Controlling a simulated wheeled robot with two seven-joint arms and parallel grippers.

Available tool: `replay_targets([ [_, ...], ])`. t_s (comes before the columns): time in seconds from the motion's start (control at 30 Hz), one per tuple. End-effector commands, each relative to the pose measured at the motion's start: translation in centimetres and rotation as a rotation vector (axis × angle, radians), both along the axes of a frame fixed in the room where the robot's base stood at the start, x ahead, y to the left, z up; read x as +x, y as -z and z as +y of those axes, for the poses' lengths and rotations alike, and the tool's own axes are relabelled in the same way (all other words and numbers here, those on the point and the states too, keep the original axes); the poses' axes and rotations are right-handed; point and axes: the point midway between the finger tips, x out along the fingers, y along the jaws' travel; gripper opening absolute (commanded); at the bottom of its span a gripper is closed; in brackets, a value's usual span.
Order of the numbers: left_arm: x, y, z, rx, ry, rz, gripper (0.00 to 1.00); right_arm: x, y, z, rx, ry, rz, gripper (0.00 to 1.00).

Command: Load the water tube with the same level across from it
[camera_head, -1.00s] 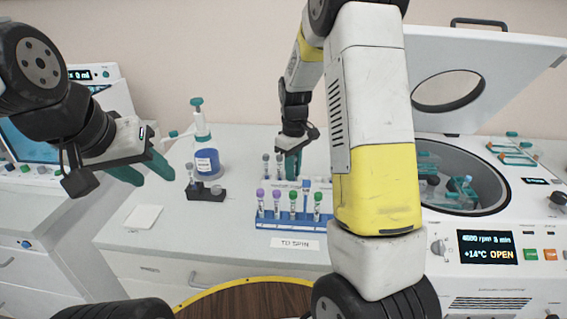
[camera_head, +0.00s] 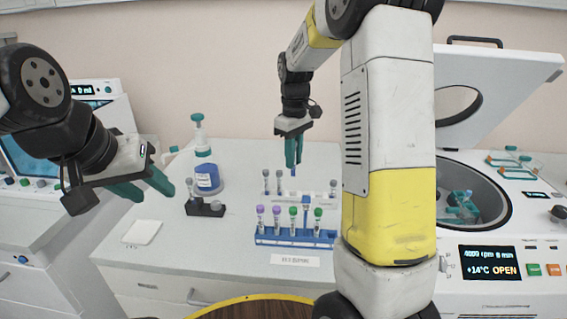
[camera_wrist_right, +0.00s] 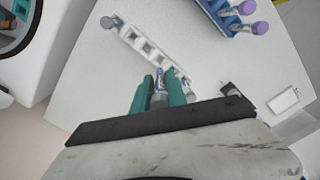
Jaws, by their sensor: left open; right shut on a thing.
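My right gripper (camera_head: 293,158) is shut on a slim tube (camera_wrist_right: 159,84), seen between the teal fingers in the right wrist view. It hangs above the white rack (camera_wrist_right: 150,44) at the back of the counter. Its liquid level cannot be made out. Grey-capped tubes (camera_head: 266,180) stand at the left of that rack, and one (camera_head: 333,187) at its right end. The centrifuge (camera_head: 505,230) is open at the right; its rotor (camera_head: 462,205) is partly visible. My left gripper (camera_head: 155,187) is open and empty at the left, above the counter.
A blue rack (camera_head: 290,240) with purple- and green-capped tubes stands in front of the white rack, with a label card (camera_head: 295,259) before it. The centrifuge lid (camera_head: 500,85) is raised.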

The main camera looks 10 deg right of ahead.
Motion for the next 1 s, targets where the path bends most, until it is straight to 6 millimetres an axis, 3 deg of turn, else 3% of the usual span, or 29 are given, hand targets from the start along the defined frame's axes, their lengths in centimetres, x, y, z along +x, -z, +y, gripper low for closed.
replay_targets([
  [0.37, 0.0, 0.0, 0.0, 0.000, 0.000, 0.000, 0.43, 0.0, -0.4, 0.0, 0.000, 0.000, 0.000, 0.00],
  [0.8, 0.0, 0.0, 0.0, 0.000, 0.000, 0.000, 0.43, 0.0, -3.6, 0.0, 0.000, 0.000, -0.001, 0.00],
  [1.0, 0.0, 0.0, 0.0, 0.000, 0.000, 0.000, 0.43, 0.0, -4.2, 0.0, 0.000, 0.000, 0.000, 0.00],
])
